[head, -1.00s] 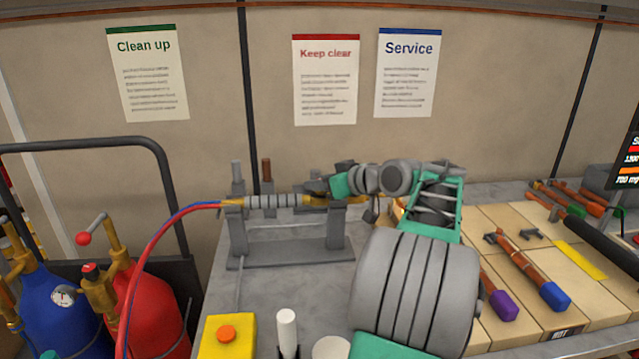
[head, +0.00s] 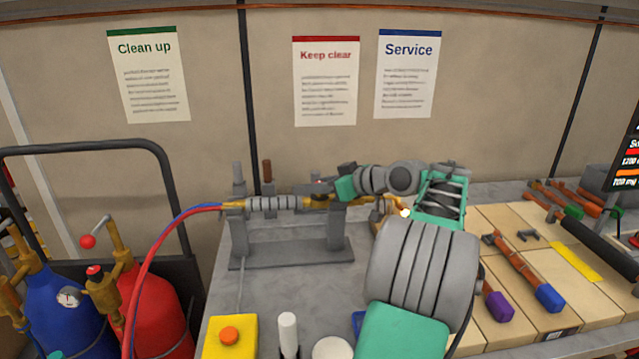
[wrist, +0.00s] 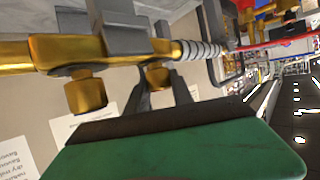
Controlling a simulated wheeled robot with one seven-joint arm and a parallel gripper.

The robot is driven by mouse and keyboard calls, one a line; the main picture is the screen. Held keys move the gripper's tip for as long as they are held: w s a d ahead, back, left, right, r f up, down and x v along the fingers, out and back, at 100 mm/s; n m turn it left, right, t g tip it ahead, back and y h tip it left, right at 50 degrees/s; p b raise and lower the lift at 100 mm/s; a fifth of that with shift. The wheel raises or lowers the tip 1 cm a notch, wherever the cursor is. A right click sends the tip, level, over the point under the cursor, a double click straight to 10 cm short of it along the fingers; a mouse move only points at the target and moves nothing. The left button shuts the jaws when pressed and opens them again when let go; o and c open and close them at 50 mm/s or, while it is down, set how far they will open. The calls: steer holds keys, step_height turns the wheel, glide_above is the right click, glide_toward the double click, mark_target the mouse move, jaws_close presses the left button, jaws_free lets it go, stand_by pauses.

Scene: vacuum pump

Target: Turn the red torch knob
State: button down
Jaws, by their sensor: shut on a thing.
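The brass torch (head: 290,203) lies across a grey stand (head: 290,252), with its ribbed grey grip on the left. In the wrist view its brass body (wrist: 45,52) carries two small knobs on its side. My gripper (wrist: 157,88) has its dark fingers on either side of one knob (wrist: 157,76) and is shut on it. This knob looks brass, not clearly red, in this light. The other brass knob (wrist: 85,95) is free beside the fingers. In the head view my gripper (head: 326,192) is small and partly hidden. A bright glowing spot (head: 405,213) shows at the torch's right end.
Red and blue hoses (head: 160,255) run from the torch to the red cylinder (head: 160,305) and blue cylinder (head: 55,305) on the left. A yellow box with an orange button (head: 229,336) stands in front. Tools lie on pale blocks (head: 480,228) at right.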

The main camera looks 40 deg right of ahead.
steer(key=c, duration=1.1)
jaws_free()
steer(key=v, duration=0.7)
steer(key=shift+s+r, duration=0.25)
steer(key=shift+s, duration=0.05)
